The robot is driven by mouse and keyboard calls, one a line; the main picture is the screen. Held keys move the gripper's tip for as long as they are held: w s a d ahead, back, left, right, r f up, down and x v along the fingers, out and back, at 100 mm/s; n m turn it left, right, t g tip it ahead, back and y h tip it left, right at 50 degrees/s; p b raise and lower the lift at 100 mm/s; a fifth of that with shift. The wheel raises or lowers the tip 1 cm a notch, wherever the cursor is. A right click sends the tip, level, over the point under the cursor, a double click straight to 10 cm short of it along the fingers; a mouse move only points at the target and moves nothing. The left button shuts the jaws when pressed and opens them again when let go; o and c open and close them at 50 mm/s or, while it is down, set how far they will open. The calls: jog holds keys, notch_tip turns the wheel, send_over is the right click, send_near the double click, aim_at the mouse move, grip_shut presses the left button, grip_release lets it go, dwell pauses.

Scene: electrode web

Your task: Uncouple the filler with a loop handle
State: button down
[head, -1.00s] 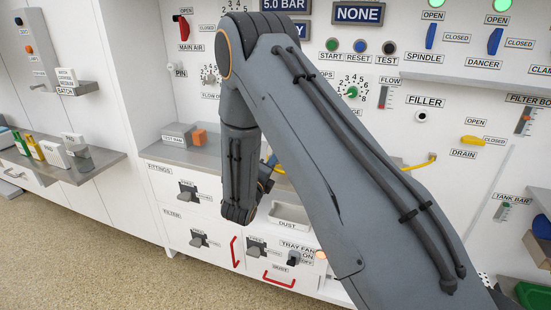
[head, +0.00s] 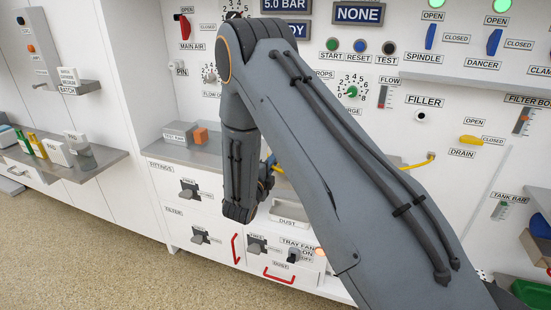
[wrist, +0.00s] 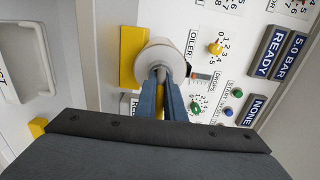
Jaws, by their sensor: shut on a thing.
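In the wrist view, my gripper (wrist: 161,80) is shut on the filler (wrist: 152,42), a pale round body with a grey stem or loop between the blue fingers. Exactly how the fingers sit on the loop is too small to tell. A yellow strip shows between the fingers below it, and a yellow plate (wrist: 129,62) stands beside the body. I cannot tell whether the filler is still seated. In the head view my arm hides the gripper and the held part. The port labelled FILLER (head: 421,116) is on the panel to the right of my arm.
A yellow hose (head: 418,165) shows on both sides of my arm. Drawers with red handles (head: 279,276) lie below. The left shelf (head: 92,166) holds small boxes. Floor at lower left is clear.

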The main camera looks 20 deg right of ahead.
jog(key=shift+n+p, duration=0.95)
jog(key=shift+n, duration=2.05)
jog(key=shift+s+a+p, duration=0.3)
jog(key=shift+s+a, duration=0.1)
jog(key=shift+s, duration=0.2)
jog(key=v, duration=0.2)
jog(key=shift+s+a+p, duration=0.1)
jog(key=shift+s+p, duration=0.15)
jog(key=shift+p, duration=0.15)
jog(key=shift+f, duration=0.1)
